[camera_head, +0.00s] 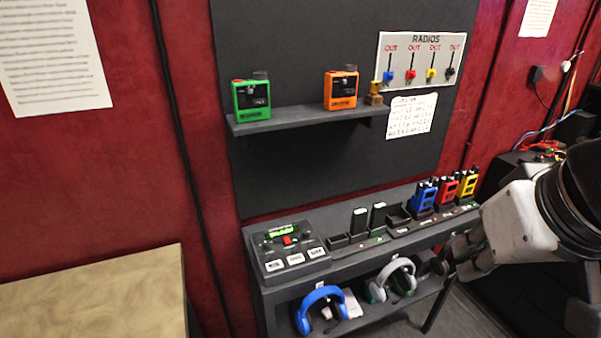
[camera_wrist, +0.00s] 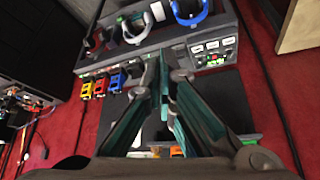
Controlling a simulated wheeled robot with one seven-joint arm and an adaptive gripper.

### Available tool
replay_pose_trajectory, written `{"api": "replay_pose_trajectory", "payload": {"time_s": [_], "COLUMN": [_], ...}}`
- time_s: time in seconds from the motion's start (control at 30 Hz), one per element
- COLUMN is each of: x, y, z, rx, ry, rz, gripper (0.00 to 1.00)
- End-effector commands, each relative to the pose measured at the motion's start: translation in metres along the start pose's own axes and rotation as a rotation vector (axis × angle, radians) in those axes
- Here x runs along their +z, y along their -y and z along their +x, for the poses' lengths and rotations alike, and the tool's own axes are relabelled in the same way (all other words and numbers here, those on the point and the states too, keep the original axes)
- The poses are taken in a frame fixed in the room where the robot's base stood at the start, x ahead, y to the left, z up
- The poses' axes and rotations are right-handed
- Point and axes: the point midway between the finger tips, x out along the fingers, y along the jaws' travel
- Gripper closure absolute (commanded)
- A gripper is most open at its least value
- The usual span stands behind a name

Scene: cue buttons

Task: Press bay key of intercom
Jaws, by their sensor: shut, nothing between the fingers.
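The intercom (camera_head: 288,247) is a dark grey box on the left end of the bench, with a lit green display (camera_head: 284,230), a red button (camera_head: 288,240) and a row of three white keys (camera_head: 296,259) along its front. The key labels are too small to read, so I cannot tell which is bay. In the wrist view the intercom (camera_wrist: 213,52) appears inverted, right of the fingertips. My gripper (camera_head: 456,262) is at the bench's right side in the head view, well apart from the intercom. In the wrist view my gripper (camera_wrist: 160,62) is shut and empty.
Blue, red and yellow radios (camera_head: 424,197) stand in chargers on the bench's right. Two black batteries (camera_head: 368,218) stand between them and the intercom. Headphones (camera_head: 322,307) hang below. A shelf (camera_head: 300,118) above holds green and orange devices. Space above the intercom is clear.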

Motion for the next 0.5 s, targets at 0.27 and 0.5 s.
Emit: {"api": "replay_pose_trajectory", "payload": {"time_s": [0.27, 0.5], "x": [0.0, -0.0081], "y": [-0.0001, 0.0076], "z": [-0.0001, 0.0053], "rx": [0.0, -0.028], "ry": [0.0, 0.019], "rz": [0.0, 0.069], "gripper": [1.0, 1.0]}}
